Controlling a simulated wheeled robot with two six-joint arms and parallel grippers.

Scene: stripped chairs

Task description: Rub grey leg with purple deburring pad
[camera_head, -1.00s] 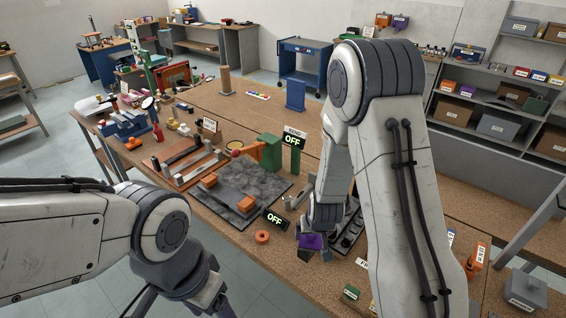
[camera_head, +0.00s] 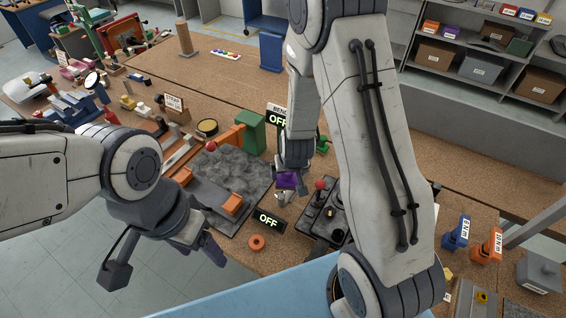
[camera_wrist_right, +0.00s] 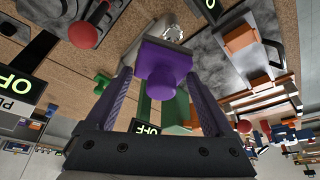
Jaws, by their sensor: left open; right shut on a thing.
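My right gripper (camera_head: 288,170) is shut on the purple deburring pad (camera_head: 287,181) and holds it near the right edge of the dark grey mat. In the right wrist view the purple pad (camera_wrist_right: 168,58) sits between the two fingers, its round knob towards the camera. A shiny grey metal piece (camera_wrist_right: 172,28) shows just beyond the pad; I cannot tell whether they touch, or whether this is the grey leg. My left gripper (camera_head: 163,262) is open and empty, in front of the bench's near edge.
The grey mat (camera_head: 232,170) carries orange blocks. A green block (camera_head: 252,132) with an orange arm stands behind it. An OFF display (camera_head: 268,219) and an orange ring (camera_head: 256,242) lie at the near edge.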

